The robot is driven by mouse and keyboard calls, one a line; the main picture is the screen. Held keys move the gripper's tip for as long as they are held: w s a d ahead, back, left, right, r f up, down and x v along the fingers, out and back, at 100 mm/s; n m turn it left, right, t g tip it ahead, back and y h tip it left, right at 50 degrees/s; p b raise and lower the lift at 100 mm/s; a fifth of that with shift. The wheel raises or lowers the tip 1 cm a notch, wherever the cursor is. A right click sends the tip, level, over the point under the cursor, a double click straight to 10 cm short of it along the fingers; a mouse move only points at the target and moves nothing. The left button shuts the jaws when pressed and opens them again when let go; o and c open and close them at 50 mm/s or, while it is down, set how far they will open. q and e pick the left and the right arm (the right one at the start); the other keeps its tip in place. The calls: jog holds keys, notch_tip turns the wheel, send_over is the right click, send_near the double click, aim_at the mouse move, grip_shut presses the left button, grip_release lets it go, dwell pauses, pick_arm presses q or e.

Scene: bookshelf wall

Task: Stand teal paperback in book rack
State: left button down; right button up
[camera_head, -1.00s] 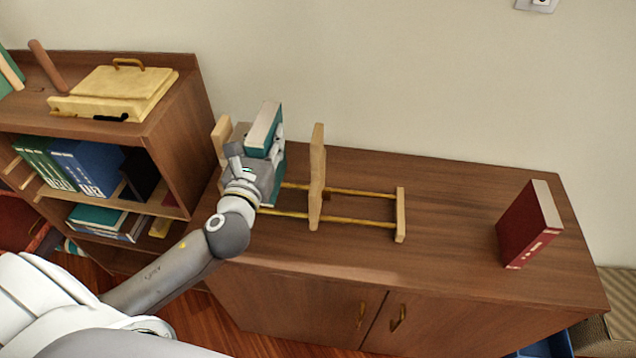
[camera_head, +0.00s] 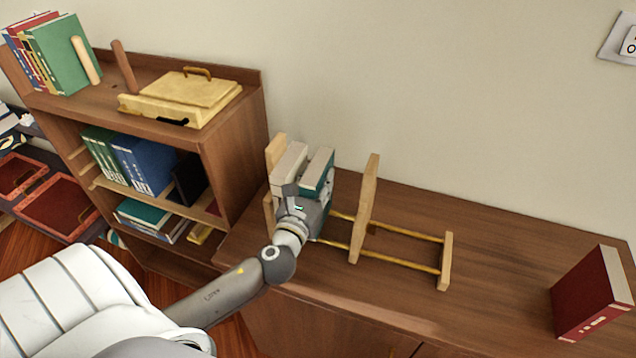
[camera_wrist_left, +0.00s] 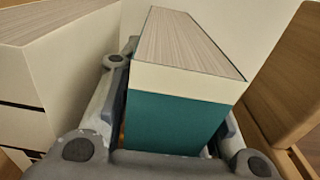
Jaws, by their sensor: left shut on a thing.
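The teal paperback (camera_head: 318,171) stands upright in the left part of the wooden book rack (camera_head: 366,212). The left wrist view shows its teal and cream cover and page block (camera_wrist_left: 175,110) between the fingers. My left gripper (camera_head: 316,194) is shut on it. A white-covered book (camera_head: 290,162) stands just left of it, and it also shows at the left of the wrist view (camera_wrist_left: 45,75). The rack's divider stands to the right, apart from the paperback. The paperback's lower end is hidden by the gripper. My right gripper is not in view.
The rack stands on a brown cabinet top (camera_head: 480,255). A dark red book (camera_head: 590,295) stands upright at the right. A shelf unit (camera_head: 235,135) with several books and a yellow box (camera_head: 190,97) is at the left. The cabinet top between rack and red book is clear.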

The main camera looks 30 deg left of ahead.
pick_arm(q)
jog(key=shift+r, duration=0.1)
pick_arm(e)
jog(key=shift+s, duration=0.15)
pick_arm(q)
jog(key=c, duration=1.4)
grip_release()
jog(key=shift+f, duration=0.2)
jog(key=shift+o, duration=0.4)
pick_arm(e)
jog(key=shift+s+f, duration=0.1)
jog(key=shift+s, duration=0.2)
pick_arm(q)
jog(key=shift+r, duration=0.1)
jog(key=b+v, duration=0.2)
jog(key=v, duration=1)
jog(key=shift+b, duration=0.3)
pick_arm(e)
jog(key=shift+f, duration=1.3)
pick_arm(q)
jog(key=shift+d, duration=0.1)
